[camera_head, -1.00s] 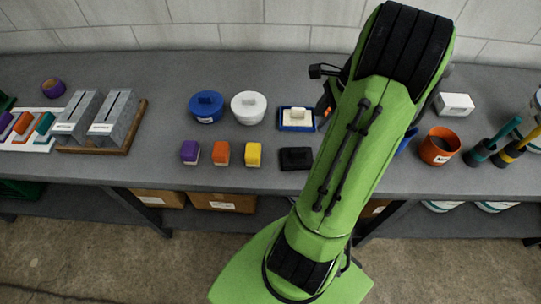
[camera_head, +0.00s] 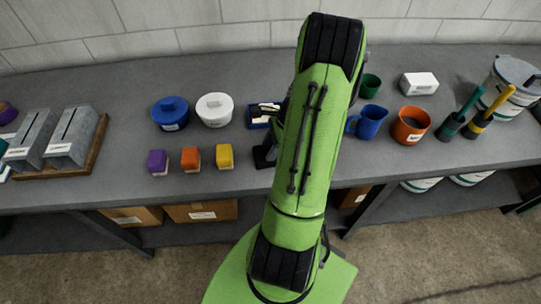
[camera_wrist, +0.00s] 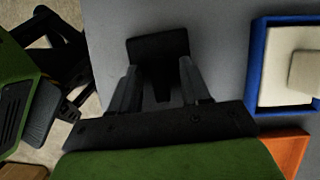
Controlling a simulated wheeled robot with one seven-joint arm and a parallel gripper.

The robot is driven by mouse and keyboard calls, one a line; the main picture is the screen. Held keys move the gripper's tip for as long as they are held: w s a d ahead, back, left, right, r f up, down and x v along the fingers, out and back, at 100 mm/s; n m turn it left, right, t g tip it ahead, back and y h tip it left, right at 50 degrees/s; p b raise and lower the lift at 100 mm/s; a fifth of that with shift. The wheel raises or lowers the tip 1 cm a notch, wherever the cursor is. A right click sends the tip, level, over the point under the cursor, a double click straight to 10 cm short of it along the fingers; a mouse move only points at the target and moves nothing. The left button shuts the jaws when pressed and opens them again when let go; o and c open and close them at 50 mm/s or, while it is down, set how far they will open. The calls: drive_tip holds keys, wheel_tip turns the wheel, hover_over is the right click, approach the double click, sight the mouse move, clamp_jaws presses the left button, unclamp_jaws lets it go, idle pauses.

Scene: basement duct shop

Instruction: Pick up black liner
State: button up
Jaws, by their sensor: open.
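The black liner (camera_wrist: 158,46) is a dark block on the grey bench. In the wrist view it lies just ahead of and between the two fingers of my gripper (camera_wrist: 157,82). My gripper is open, and the fingers stand either side of the liner's near part; I cannot tell whether they touch it. In the head view only the left part of the liner (camera_head: 261,158) shows beside my green arm, right of the yellow block. My arm hides the fingers there.
A blue tray (camera_wrist: 259,70) with a cream block is close on the right in the wrist view. Purple (camera_head: 157,162), orange (camera_head: 190,159) and yellow (camera_head: 224,156) blocks stand left of the liner. Blue (camera_head: 368,122) and orange (camera_head: 410,125) mugs stand right of my arm.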

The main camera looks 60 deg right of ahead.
drive_tip(key=shift+w+f, duration=0.1)
drive_tip(key=shift+f, duration=0.2)
drive_tip(key=shift+r, duration=0.1)
clamp_jaws()
drive_tip(key=shift+r, duration=0.1)
